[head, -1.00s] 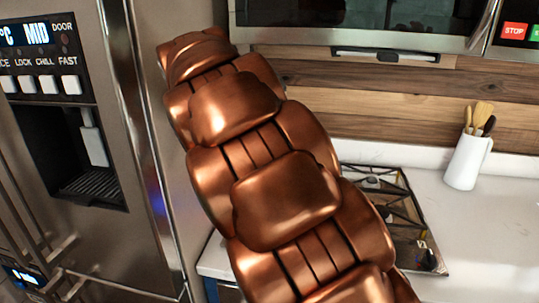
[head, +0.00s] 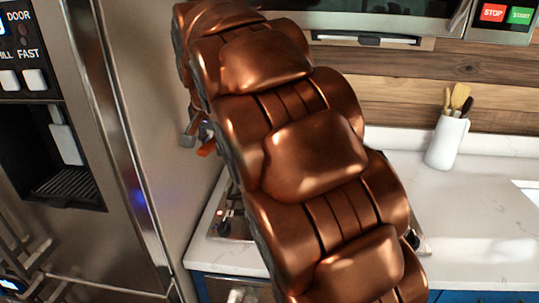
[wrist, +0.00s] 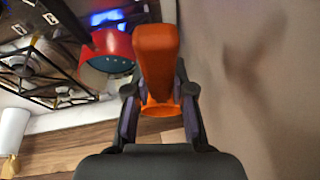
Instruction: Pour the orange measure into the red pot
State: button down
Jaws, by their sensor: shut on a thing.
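My gripper (wrist: 160,110) is shut on the orange measure (wrist: 155,55), with one finger on each side of it in the wrist view. In the head view a small orange part of the measure (head: 207,148) shows left of my copper arm, above the back of the cooktop. The red pot (wrist: 112,43) is by the cooktop in the wrist view, just left of the measure in the picture. My arm hides the pot in the head view. I cannot tell what is inside the measure or the pot.
The gas cooktop (wrist: 40,62) has black grates. A steel fridge (head: 120,100) stands close on the left. A white jug of utensils (head: 446,142) stands on the counter (head: 465,210), which is clear on the right. A microwave (head: 400,15) hangs above.

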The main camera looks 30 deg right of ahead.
jog(key=s+d+r+m+t+y, duration=0.1)
jog(key=d+r+y, duration=0.2)
jog(key=d+y, duration=0.1)
jog(key=shift+s+d+r+y, duration=0.2)
jog(key=shift+s+d+y, duration=0.1)
jog(key=shift+d, duration=0.4)
jog(key=shift+d+r+t, duration=0.15)
jog(key=shift+d+t, duration=0.15)
jog(key=shift+s+d+r+m+t+y, duration=0.25)
jog(key=shift+d+r+t+y, duration=0.45)
jog(key=shift+y, duration=0.55)
jog(key=shift+s+d+r+m+t+y, duration=0.25)
jog(key=shift+d+r+y, duration=0.25)
jog(key=shift+d+y, duration=0.55)
dwell(0.9)
jog(key=shift+s+d+r+t+y, duration=0.15)
jog(key=shift+d+r+t+y, duration=0.15)
jog(key=shift+y, duration=0.6)
jog(key=shift+s+d+r+m+t+y, duration=0.1)
jog(key=shift+s+d+m+t+y, duration=0.2)
jog(key=shift+d, duration=0.4)
jog(key=shift+s+d+r+m+g+y, duration=0.1)
jog(key=shift+d+y, duration=0.3)
jog(key=shift+d, duration=0.25)
jog(key=shift+s+d+t+y+p, duration=0.1)
jog(key=shift+d+t+y+p, duration=0.25)
jog(key=shift+t+y+p, duration=0.15)
dwell(0.6)
